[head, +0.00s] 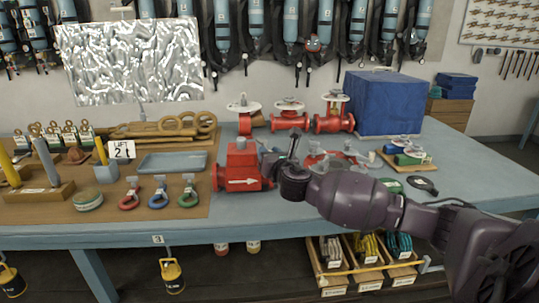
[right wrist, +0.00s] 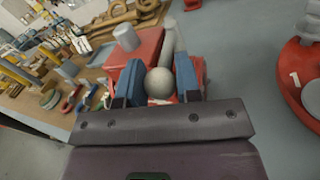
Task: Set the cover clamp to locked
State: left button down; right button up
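A red valve body (head: 238,168) with a white arrow stands on the blue-grey table, left of my right gripper (head: 283,158). It also shows in the right wrist view (right wrist: 146,45), with a grey cylinder on top. A round grey knob (right wrist: 160,84) sits between the two blue fingers of my right gripper (right wrist: 155,80) in the right wrist view. The fingers stand apart on either side of it. I cannot tell whether they press on it. The cover clamp's position cannot be read, as the gripper and fingers hide that side. My left gripper is not in view.
A red flanged part (head: 327,160) lies close behind my right arm. Red valves (head: 289,116) and a blue crate (head: 383,103) stand at the back. A wooden board (head: 40,208) with rings and tools fills the left. Some tabletop at the front is clear.

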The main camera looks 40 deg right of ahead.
grip_shut()
